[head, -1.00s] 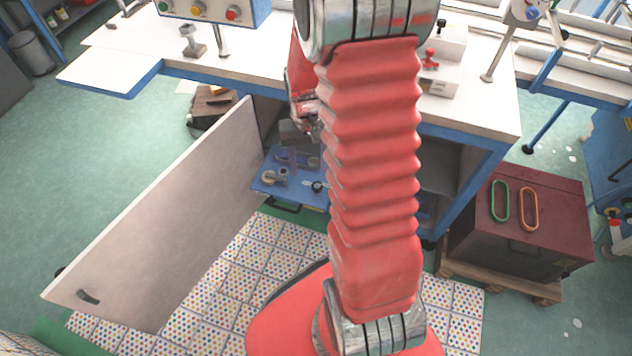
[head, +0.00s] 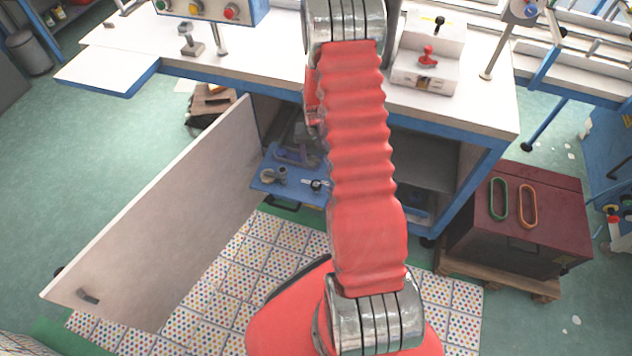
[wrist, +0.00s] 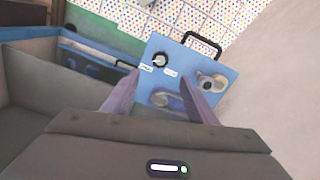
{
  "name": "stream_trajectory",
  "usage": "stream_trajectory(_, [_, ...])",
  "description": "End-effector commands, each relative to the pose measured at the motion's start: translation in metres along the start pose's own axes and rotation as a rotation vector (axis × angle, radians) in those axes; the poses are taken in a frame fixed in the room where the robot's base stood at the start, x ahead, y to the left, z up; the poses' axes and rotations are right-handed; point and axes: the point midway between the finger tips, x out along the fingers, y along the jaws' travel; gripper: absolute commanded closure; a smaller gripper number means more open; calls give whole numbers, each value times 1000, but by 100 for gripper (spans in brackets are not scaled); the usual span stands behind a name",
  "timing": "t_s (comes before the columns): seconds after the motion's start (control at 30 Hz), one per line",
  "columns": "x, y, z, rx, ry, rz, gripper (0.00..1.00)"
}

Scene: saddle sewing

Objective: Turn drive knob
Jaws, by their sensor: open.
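A small round black-and-white knob (wrist: 160,59) sits on a blue panel (wrist: 222,72) in the wrist view, with two small white labels beside it. The same knob shows dark in the head view (head: 317,186), on the blue panel (head: 262,187) low in the open cabinet. A beige round fitting (wrist: 212,82) is on the panel to the right of the knob. My gripper (wrist: 160,78) is open, its two fingers apart on either side of the panel's middle, with the knob seen beyond the gap. No contact is visible. In the head view my arm hides my gripper.
The open cabinet door (head: 165,225) stands left of the panel. The white bench top (head: 265,68) is above. A black handle (wrist: 203,42) juts from the panel edge. A grey wall (wrist: 30,75) is close at left in the wrist view. A maroon box (head: 535,230) stands right.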

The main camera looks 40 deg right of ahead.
Motion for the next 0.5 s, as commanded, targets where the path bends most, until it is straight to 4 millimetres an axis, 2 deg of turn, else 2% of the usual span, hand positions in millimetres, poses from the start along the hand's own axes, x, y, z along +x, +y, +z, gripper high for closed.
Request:
stream_trajectory(0.33, [0,0,0,5,0,0,48])
stream_trajectory(0.5, [8,0,1,5,-1,0,48])
